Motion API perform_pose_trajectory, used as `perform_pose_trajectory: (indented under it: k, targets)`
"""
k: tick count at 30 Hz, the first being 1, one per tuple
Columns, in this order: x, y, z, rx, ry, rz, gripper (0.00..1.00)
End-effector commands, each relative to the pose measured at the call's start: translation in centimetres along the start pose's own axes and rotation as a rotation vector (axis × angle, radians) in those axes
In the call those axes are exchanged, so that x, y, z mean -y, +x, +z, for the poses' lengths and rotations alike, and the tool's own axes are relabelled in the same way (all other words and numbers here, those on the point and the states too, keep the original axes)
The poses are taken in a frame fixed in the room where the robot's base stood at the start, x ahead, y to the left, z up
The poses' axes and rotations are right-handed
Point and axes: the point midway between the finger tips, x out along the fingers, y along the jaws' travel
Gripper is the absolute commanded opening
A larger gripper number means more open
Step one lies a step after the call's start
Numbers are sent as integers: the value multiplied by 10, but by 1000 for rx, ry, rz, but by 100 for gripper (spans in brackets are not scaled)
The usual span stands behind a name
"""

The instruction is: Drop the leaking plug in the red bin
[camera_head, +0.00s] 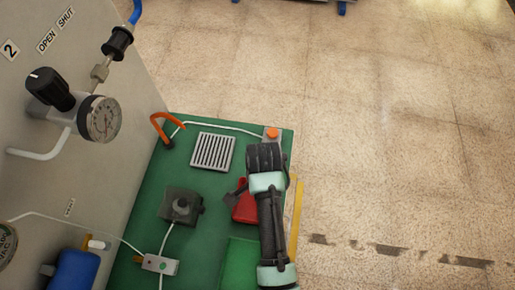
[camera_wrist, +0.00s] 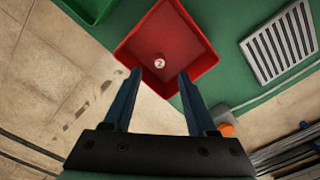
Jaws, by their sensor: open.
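The red bin (camera_head: 243,213) is on the green bench top, partly hidden behind my arm in the head view. In the wrist view the red bin (camera_wrist: 178,38) is open-topped and lies just beyond my fingertips. A small round white piece with a dark mark like a 2 (camera_wrist: 159,63) shows inside the bin's outline; it may be the plug, but I cannot tell for certain. My gripper (camera_wrist: 160,75) is open, its two dark fingers apart over the near part of the bin, with nothing held between them. In the head view my arm hides most of the gripper.
A green bin (camera_head: 240,264) stands beside the red one. A slotted grate (camera_head: 213,152), an orange button (camera_head: 272,133), an orange hook (camera_head: 166,124) and a dark box with a knob (camera_head: 181,205) are on the bench. Open floor lies right.

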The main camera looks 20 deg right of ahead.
Motion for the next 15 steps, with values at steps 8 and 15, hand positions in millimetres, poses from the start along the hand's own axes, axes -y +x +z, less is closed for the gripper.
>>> perform_pose_trajectory:
  k: [8,15]
  targets:
    - [2,-64,-1,-3,0,-6,57]
    - [0,-100,0,0,0,1,57]
